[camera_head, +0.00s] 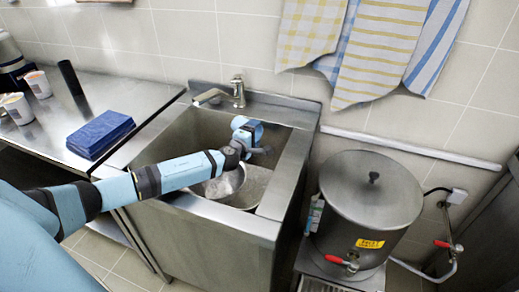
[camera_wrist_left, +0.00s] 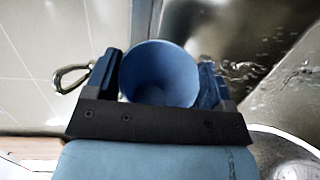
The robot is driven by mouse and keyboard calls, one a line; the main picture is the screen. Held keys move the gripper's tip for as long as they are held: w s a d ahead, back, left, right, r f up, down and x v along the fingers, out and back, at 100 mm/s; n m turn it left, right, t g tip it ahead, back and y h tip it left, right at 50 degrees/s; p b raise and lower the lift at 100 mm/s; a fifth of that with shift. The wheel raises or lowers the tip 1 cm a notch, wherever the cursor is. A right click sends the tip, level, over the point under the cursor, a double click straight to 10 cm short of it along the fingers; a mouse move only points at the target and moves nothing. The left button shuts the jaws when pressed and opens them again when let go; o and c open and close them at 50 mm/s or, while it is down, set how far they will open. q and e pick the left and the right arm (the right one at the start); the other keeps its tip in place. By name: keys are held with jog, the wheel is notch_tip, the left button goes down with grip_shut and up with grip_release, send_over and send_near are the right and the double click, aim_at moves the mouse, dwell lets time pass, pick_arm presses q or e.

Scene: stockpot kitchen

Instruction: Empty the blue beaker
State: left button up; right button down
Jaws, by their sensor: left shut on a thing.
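The blue beaker (camera_wrist_left: 160,75) is between the two fingers of my left gripper (camera_wrist_left: 158,82) in the left wrist view. The fingers are shut on its sides, and its round opening faces the camera. I see blue inner wall and no clear contents. In the head view my left gripper (camera_head: 264,150) is over the sink basin (camera_head: 190,135); I cannot make out the beaker apart from the wrist there. My right gripper is not in view.
A metal bowl-like vessel (camera_head: 225,185) lies in the sink below my arm. The tap (camera_head: 238,92) stands at the sink's back edge. A lidded steel pot (camera_head: 370,205) is to the right. A blue folded cloth (camera_head: 100,133) lies on the left counter.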

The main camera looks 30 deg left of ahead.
pick_arm(q)
jog(key=shift+w+r+p, duration=0.15)
jog(key=shift+r+p, duration=0.1)
jog(key=shift+p, duration=0.05)
